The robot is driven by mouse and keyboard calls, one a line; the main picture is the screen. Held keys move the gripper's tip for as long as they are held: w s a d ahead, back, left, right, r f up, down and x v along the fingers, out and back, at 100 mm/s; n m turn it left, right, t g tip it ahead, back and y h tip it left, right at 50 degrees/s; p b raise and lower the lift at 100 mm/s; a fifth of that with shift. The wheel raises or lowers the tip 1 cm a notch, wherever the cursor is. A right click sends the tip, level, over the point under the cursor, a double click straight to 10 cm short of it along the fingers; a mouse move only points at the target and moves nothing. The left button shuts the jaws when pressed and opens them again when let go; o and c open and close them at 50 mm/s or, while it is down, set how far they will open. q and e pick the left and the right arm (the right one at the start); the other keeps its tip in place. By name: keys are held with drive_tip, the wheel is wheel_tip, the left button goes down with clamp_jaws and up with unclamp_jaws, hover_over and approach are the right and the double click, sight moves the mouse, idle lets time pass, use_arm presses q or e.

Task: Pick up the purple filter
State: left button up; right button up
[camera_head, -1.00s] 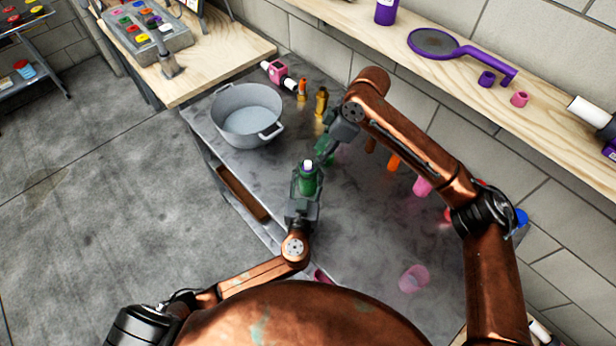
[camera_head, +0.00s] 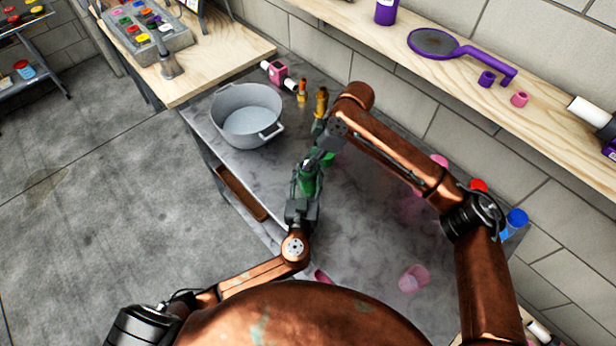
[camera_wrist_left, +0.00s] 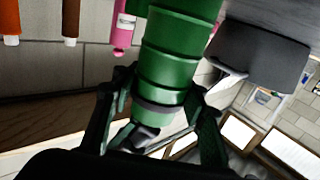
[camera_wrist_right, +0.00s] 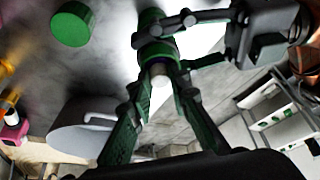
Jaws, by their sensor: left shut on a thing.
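My left gripper (camera_head: 305,190) is shut on a ribbed green cylinder (camera_head: 308,180), which it holds above the grey table; the cylinder fills the middle of the left wrist view (camera_wrist_left: 180,50). My right gripper (camera_wrist_right: 160,88) is open, its fingers on either side of a white tip (camera_wrist_right: 160,75) at the cylinder's end. A thin purple rim (camera_wrist_right: 157,62) shows around that tip; I cannot tell whether it belongs to a purple filter. A small purple cylinder (camera_head: 487,79) stands on the wall shelf. The right arm partly covers the cylinder's top in the head view.
A grey pot (camera_head: 217,103) stands at the table's left. A pink-and-white item (camera_head: 277,72) and gold bottles (camera_head: 321,102) stand behind it. A pink cup (camera_head: 413,278) sits front right.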

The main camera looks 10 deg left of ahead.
clamp_jaws()
wheel_tip(320, 180, up, 18)
idle(0.6)
use_arm(q)
drive_tip(key=o, duration=1.4)
drive_tip(key=shift+c, duration=0.2)
drive_tip(key=s+d, duration=0.1)
drive_tip(key=s, duration=1.1)
drive_tip(key=shift+d, duration=0.25)
